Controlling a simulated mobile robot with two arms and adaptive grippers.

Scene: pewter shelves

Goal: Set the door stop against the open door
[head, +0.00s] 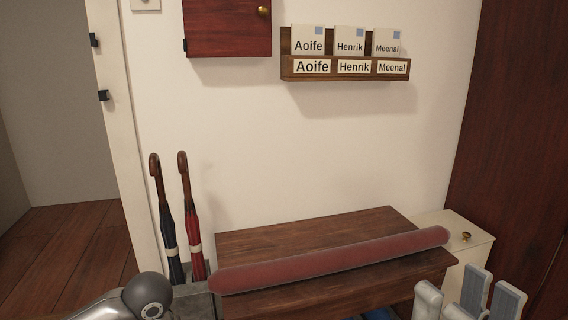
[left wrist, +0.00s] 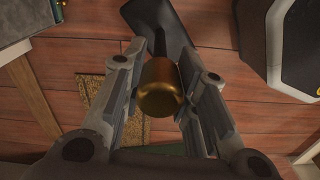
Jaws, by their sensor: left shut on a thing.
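A rounded brass-coloured piece (left wrist: 160,88), which looks like the grip of the door stop, sits between the fingers of my left gripper (left wrist: 163,95) in the left wrist view. A dark grey slab (left wrist: 158,22) shows just behind it; I cannot tell for sure whether the two are joined. My left gripper is shut on the brass piece and is out of the head view. My right gripper (head: 467,298) is open and empty at the lower right of the head view. A doorway with a pale frame (head: 118,110) is at the left; I cannot pick out the door leaf.
A wooden bench (head: 300,232) bears a long red bolster (head: 330,262). Two umbrellas (head: 192,225) stand beside it in a grey stand (head: 195,300). A white cabinet (head: 462,240) is at the right. The left wrist view shows a tan mat (left wrist: 90,90) and a dark bin-like object (left wrist: 285,45).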

